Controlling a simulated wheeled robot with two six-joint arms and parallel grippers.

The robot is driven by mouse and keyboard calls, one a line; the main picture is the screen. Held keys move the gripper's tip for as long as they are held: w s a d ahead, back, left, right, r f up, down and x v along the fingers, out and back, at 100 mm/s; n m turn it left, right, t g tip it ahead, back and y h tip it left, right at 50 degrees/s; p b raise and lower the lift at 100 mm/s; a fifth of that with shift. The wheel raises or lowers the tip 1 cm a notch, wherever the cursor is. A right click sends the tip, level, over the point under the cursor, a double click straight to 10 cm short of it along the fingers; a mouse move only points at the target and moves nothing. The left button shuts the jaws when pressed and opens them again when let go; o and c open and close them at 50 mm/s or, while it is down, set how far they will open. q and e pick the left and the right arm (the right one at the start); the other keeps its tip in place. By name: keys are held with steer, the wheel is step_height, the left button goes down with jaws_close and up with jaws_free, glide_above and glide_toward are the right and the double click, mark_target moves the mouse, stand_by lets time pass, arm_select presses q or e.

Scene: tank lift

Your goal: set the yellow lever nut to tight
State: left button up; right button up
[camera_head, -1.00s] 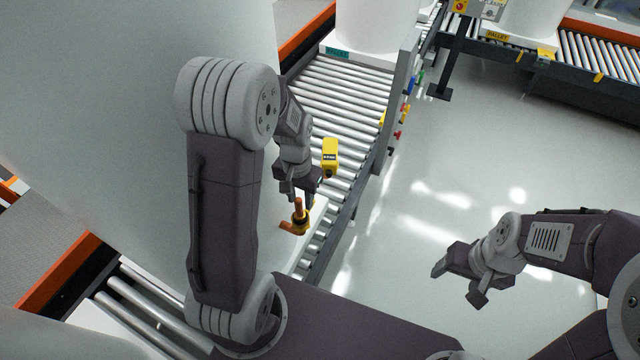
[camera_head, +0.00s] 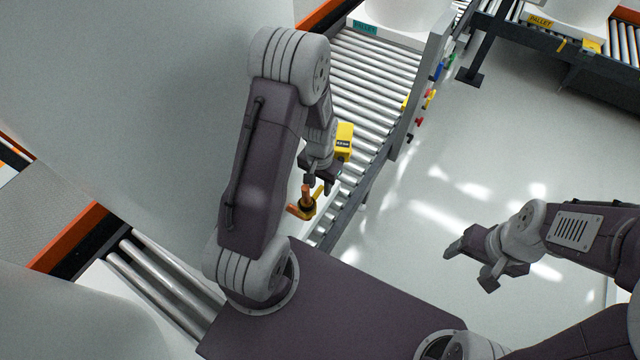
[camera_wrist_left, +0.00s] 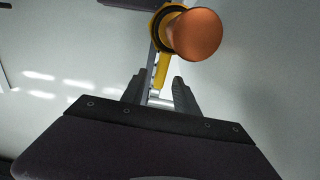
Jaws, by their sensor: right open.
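The yellow lever nut (camera_head: 314,202) sits around an orange upright post with a rounded top, beside the rollers. In the left wrist view the yellow lever (camera_wrist_left: 162,70) reaches down from the nut towards the space between my left fingers, below the orange top (camera_wrist_left: 196,34). My left gripper (camera_head: 322,182) is by the lever. In the left wrist view its two fingers (camera_wrist_left: 158,92) stand apart on either side of the lever's end, with a visible gap. I cannot tell whether either touches it. My right gripper (camera_head: 470,266) is open and empty over the floor.
A yellow box with a dark label (camera_head: 344,142) stands just behind my left gripper. A roller conveyor (camera_head: 375,85) runs to the back, with coloured knobs on its side post. A large pale tank wall (camera_head: 130,90) fills the left. The floor (camera_head: 520,160) is clear.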

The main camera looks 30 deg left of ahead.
arm_select(q)
steer(key=shift+f, duration=0.2)
steer(key=shift+s+r, duration=0.1)
steer(key=shift+s, duration=0.1)
jaws_close()
steer(key=shift+w, duration=0.1)
stand_by(1.0)
